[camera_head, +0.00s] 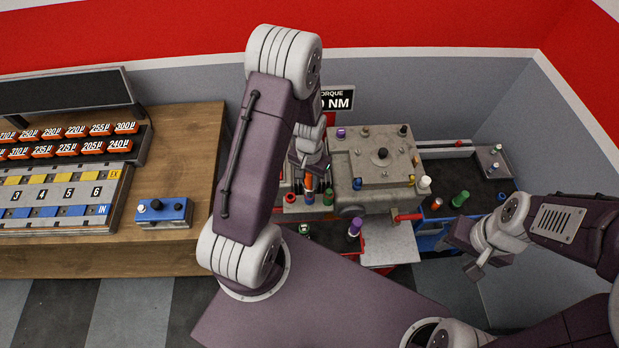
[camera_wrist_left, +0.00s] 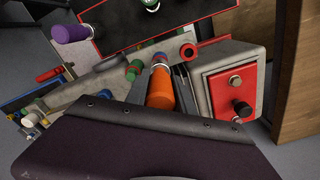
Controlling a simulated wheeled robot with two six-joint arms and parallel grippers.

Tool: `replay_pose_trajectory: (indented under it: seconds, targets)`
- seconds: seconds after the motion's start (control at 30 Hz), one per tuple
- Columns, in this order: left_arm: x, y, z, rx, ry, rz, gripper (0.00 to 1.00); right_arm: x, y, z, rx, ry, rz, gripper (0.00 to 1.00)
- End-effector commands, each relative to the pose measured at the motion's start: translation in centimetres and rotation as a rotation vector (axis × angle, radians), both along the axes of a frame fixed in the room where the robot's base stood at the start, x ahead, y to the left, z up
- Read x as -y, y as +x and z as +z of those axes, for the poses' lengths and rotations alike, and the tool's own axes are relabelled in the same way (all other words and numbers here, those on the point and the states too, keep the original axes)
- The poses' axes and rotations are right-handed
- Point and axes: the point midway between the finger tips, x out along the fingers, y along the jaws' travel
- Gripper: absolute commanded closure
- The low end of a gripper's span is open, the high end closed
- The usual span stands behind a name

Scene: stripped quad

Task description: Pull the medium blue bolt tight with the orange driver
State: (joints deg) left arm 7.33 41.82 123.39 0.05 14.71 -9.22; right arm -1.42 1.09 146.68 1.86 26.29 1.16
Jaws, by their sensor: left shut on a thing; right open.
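The orange driver (camera_head: 309,182) is held in my left gripper (camera_head: 308,168), over the front ledge of the grey metal block. The driver also shows in the left wrist view (camera_wrist_left: 160,90). At its far end is a blue piece (camera_wrist_left: 159,57), which also shows in the head view (camera_head: 309,199); it sits between a red one (camera_head: 290,198) and a green one (camera_head: 328,197). I cannot tell if the driver is seated on it. Another blue bolt (camera_head: 357,183) is on the block's front edge. My right gripper (camera_head: 476,262) is open and empty at the right.
The grey block (camera_head: 350,152) carries several coloured bolts. A dark tray (camera_head: 325,233) in front holds a green and a purple piece (camera_head: 355,228). Another dark tray (camera_head: 470,178) lies right. A wooden bench (camera_head: 190,150) with panels and a blue box (camera_head: 160,216) stands left.

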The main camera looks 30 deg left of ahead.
Motion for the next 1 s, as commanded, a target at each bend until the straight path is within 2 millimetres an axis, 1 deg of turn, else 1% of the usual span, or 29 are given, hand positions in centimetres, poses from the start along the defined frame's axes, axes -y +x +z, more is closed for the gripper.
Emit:
replay_pose_trajectory:
  seconds: [0.37,1.0]
  targets:
    - [0.0,0.0,-0.1,0.000,0.000,0.000,1.00,0.0,0.0,0.0,0.000,0.000,0.000,0.54]
    - [0.0,0.0,-2.4,0.000,0.000,0.000,1.00,0.0,0.0,-1.8,0.000,0.000,0.000,0.54]
